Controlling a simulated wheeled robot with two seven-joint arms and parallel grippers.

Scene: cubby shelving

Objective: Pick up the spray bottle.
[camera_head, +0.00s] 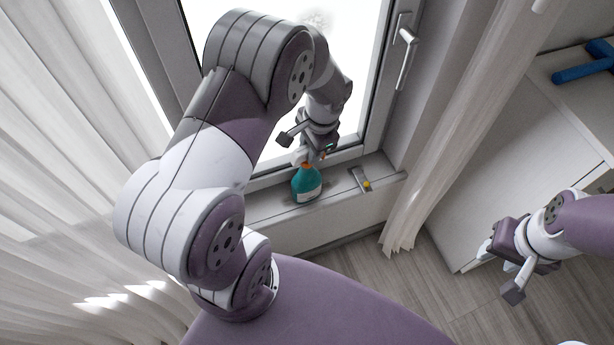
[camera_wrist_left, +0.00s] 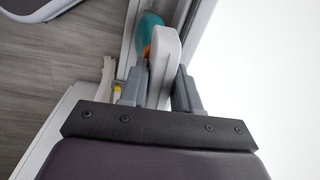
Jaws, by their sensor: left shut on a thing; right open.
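The spray bottle (camera_head: 306,185) has a teal body, an orange collar and a pale spray head. It stands upright on the window sill in the head view. My left gripper (camera_head: 311,156) is over the top of the bottle and shut on its spray head. In the left wrist view, the white head of the bottle (camera_wrist_left: 163,55) sits between the two grey fingers of the left gripper (camera_wrist_left: 160,88), with the orange collar and teal body beyond it. My right gripper (camera_head: 502,262) is open and empty at the right, above the floor.
A small metal tool with a yellow part (camera_head: 362,180) lies on the window sill (camera_head: 275,207) right of the bottle. The window frame and its handle (camera_head: 405,50) are close behind. Curtains (camera_head: 440,140) hang on both sides. A blue object (camera_head: 583,70) lies on a white cabinet at the right.

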